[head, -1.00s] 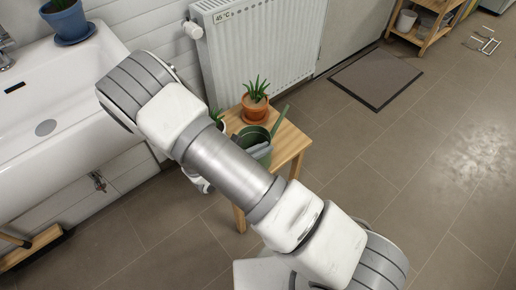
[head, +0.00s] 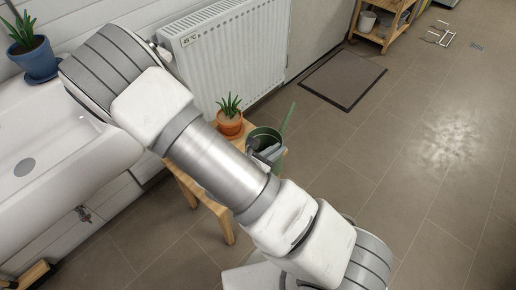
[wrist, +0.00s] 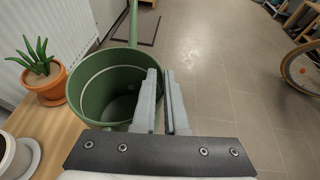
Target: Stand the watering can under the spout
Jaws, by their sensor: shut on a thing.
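The green watering can (head: 278,137) shows beside the stool's right side, partly behind my arm. Its long thin spout points up and right. In the wrist view the open-topped can (wrist: 90,92) looks upright, with one grey finger inside its rim and the other outside. My gripper (wrist: 161,74) is shut on the can's wall. I cannot tell how far its base is above the stool or floor. The white sink (head: 70,135) is at the left, with its drain visible. No tap spout shows now.
The wooden stool (head: 222,222) carries a terracotta-potted plant (head: 229,122); a white pot (wrist: 12,155) is near the wrist camera. A radiator (head: 232,55) stands behind. A blue-potted plant (head: 36,62) sits on the sink. Floor at the right is open.

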